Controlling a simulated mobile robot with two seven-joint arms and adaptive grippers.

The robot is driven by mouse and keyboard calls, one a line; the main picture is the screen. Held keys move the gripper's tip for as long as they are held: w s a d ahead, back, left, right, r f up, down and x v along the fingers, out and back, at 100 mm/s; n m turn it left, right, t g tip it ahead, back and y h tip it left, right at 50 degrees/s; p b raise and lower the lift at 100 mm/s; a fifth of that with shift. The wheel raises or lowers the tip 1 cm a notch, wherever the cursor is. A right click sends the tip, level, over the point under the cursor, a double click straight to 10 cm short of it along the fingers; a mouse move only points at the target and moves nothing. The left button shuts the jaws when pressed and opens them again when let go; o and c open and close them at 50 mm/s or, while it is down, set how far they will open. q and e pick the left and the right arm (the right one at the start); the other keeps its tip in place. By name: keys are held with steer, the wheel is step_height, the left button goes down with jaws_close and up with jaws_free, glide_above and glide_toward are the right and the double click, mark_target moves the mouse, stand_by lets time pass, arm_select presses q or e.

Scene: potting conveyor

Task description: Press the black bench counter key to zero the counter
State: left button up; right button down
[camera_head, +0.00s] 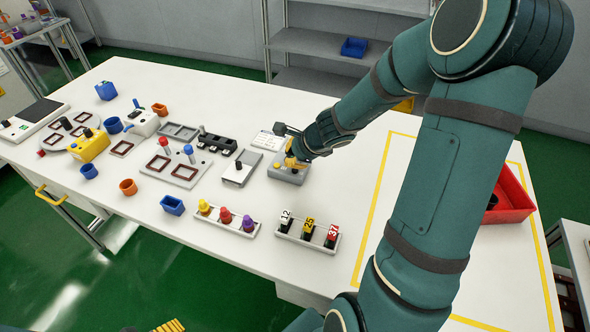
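My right gripper (291,166), with yellow fingers, points down at a small grey box (297,179) near the middle of the table. The fingers are at the top of this box and cover part of it. I cannot tell whether they touch it, or whether they are open or shut. No black key can be made out on the box; the fingers hide much of its top. Another grey box (236,178) with a small dark knob stands just left of it.
A white labelled card (268,141) lies behind the grey boxes. Numbered blocks in a rack (308,240) and a rack of coloured knobs (225,222) stand in front. A red bin (512,197) is at the right. Cups and devices crowd the left; the yellow-outlined area is largely behind my arm.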

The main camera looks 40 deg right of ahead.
steer(key=shift+f+b, duration=0.35)
steer(key=shift+f+b, duration=0.4)
stand_by(0.7)
steer(key=shift+r, duration=0.1)
steer(key=shift+r+p, duration=0.75)
steer(key=shift+r+p, duration=2.35)
steer(key=shift+r, duration=0.15)
